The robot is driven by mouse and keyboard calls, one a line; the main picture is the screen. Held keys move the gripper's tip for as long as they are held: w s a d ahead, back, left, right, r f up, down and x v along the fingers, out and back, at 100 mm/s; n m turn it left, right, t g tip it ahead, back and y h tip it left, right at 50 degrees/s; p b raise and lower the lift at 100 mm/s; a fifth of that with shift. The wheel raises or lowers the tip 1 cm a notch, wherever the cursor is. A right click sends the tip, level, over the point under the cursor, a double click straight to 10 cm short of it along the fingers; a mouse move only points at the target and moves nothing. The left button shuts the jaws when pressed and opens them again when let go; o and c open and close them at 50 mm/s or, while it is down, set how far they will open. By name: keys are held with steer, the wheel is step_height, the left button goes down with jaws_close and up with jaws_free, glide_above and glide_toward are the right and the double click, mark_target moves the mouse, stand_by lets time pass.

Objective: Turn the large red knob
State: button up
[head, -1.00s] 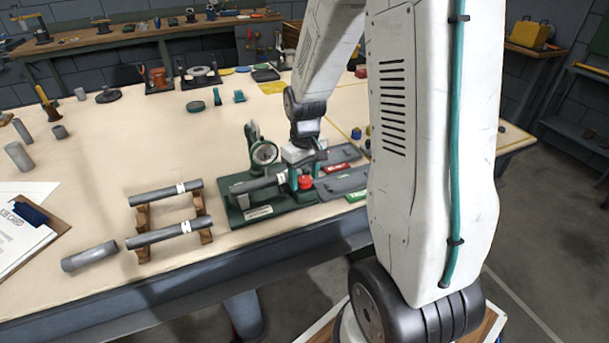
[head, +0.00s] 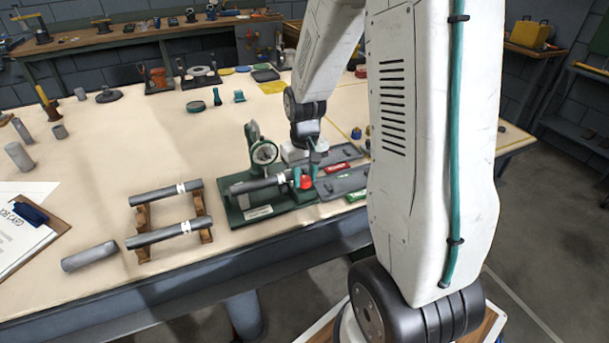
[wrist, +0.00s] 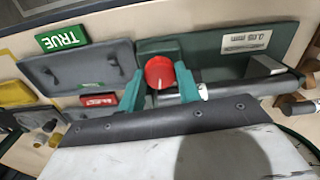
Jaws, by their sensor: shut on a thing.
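The large red knob (head: 306,182) sits at the right end of the green fixture (head: 262,212), beside a grey bar with a white band lying in it. In the wrist view the round red knob (wrist: 160,72) carries a pale line on its face. My gripper (wrist: 157,80) has its two teal fingers on either side of the knob, shut on it. In the head view my gripper (head: 307,172) is small and comes down at the knob from above; the arm hides part of this area. A dial gauge (head: 264,153) stands upright on the fixture.
Grey plates with a green TRUE label (wrist: 65,38) and a red label (wrist: 99,101) lie beside the fixture. A wooden rack (head: 143,230) holds two grey bars at the left. A clipboard (head: 50,218) lies further left. The table's middle is mostly clear.

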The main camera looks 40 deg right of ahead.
mark_target(304, 179)
steer(key=shift+m, duration=2.1)
steer(key=o, duration=1)
steer(key=shift+c, duration=0.2)
steer(key=shift+r, duration=3.95)
